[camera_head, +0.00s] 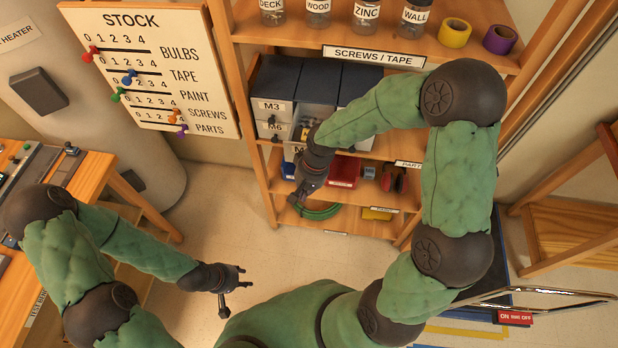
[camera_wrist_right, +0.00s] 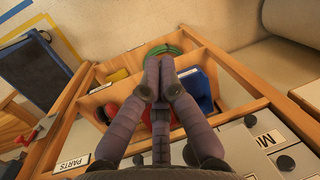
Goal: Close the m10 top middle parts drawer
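A parts drawer (camera_head: 317,115) in the middle of the dark-topped drawer unit stands pulled out, with small parts showing inside. Its front label, starting with M, is mostly hidden behind my right wrist in the head view. A grey drawer front with an M label (camera_wrist_right: 265,139) and a round knob shows at lower right in the wrist view. My right gripper (camera_head: 300,207) hangs in front of the shelves, below the drawer. Its fingers (camera_wrist_right: 158,72) are together and empty in the wrist view. My left gripper (camera_head: 237,288) is open and empty, low over the floor, away from the shelf.
Drawers marked M3 (camera_head: 271,106) and M6 (camera_head: 275,127) are at the left of the unit. The shelf below holds a red bin (camera_head: 344,171), and a green coil (camera_head: 318,211) lies lower. Jars and tape rolls (camera_head: 456,33) stand above. A workbench (camera_head: 88,185) is at left.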

